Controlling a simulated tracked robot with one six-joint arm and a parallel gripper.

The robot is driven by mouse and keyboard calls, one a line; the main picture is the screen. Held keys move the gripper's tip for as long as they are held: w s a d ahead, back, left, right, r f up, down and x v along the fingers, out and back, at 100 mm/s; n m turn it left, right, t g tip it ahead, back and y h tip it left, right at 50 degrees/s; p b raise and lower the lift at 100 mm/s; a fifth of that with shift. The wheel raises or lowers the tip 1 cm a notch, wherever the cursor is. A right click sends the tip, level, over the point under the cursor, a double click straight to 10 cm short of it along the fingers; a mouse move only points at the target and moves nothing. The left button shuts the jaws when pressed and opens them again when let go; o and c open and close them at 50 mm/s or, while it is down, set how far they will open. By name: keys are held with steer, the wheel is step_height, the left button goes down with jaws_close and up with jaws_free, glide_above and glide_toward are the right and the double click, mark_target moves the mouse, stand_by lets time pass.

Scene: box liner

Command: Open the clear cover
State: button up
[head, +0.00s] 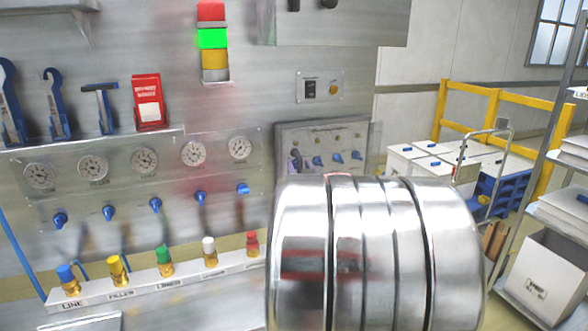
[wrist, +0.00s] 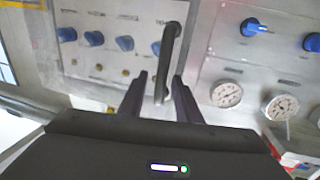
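The clear cover (head: 352,133) lies over a grey panel with blue knobs, right of the gauges in the head view. It appears shut; its lower part is hidden behind shiny metal in the foreground. In the wrist view the cover (wrist: 112,68) fills the upper left, over a row of blue knobs. Its dark bar handle (wrist: 170,48) runs up and down near the cover's right edge. My gripper (wrist: 159,76) is open, with one finger on each side of the handle's lower end. Gaps show between the fingers and the handle. My gripper is hidden in the head view.
A gauge panel (head: 118,163) with blue valves sits to the left of the cover, above a ledge of coloured fittings (head: 165,262). Gauges (wrist: 227,94) are close to the right finger in the wrist view. A yellow rail (head: 490,100) and shelving stand farther right.

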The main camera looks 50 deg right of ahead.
steer(key=shift+c, duration=0.5)
jaws_close()
